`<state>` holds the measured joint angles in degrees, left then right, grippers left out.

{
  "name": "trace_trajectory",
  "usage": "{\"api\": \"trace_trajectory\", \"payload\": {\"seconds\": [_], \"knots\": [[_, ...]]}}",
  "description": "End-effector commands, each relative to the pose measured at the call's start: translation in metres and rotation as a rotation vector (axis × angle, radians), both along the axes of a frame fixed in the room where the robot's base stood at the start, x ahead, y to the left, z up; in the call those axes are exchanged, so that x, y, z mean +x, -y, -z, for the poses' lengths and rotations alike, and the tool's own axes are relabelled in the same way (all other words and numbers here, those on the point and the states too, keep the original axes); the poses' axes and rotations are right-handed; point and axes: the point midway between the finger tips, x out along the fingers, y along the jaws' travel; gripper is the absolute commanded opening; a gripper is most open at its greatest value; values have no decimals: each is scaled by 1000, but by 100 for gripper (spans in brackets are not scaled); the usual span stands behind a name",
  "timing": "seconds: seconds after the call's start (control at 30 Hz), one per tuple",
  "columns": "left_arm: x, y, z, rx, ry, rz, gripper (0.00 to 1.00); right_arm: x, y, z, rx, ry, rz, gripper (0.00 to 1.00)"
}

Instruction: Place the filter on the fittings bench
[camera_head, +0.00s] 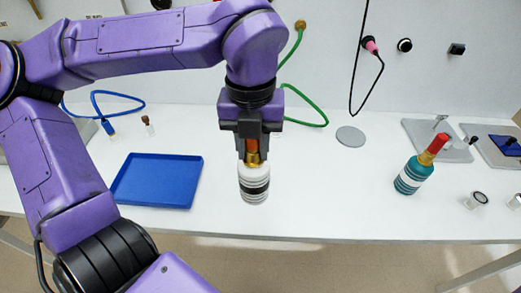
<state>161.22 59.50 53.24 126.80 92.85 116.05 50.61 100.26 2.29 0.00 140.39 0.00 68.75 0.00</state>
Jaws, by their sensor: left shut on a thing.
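My left gripper (252,150) points down at the middle of the white bench and is shut on the filter (254,184). I take the filter to be this upright white cylinder with dark bands, a gold neck and an orange-red top. The gripper fingers partly hide its top. Its lower end is over the white bench (310,205), and I cannot tell whether it touches the surface. My right gripper is not in view.
A blue tray (158,181) lies left of the filter. A teal bottle with a red cap (413,174) stands tilted-looking at right, near small jars (476,200). A grey disc (350,136) lies behind. Green (305,121) and blue hoses cross the back. Bench between filter and bottle is clear.

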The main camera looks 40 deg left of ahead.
Motion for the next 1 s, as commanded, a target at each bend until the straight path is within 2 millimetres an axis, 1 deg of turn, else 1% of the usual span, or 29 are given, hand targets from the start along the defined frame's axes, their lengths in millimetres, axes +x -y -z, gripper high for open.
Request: {"api": "trace_trajectory", "payload": {"seconds": [0.03, 0.1, 0.2, 0.3, 0.5, 0.6, 0.7, 1.0], "knots": [[11, -5, 1, -2, -5, -2, 0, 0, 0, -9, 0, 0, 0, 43], [27, -13, 10, 0, -6, -1, 0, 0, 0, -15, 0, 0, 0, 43], [41, -20, 34, 0, -6, 1, 0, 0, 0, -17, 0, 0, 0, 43], [54, -25, 50, 0, -4, 2, 0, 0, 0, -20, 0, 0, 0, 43], [69, -32, 71, 2, -3, 1, 0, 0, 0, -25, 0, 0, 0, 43], [69, -32, 89, 1, -3, 4, 0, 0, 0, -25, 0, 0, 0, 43], [69, -32, 100, -1, -1, 3, 0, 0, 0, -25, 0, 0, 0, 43], [69, -32, 103, 0, 0, 2, 0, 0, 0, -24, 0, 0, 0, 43]]}}
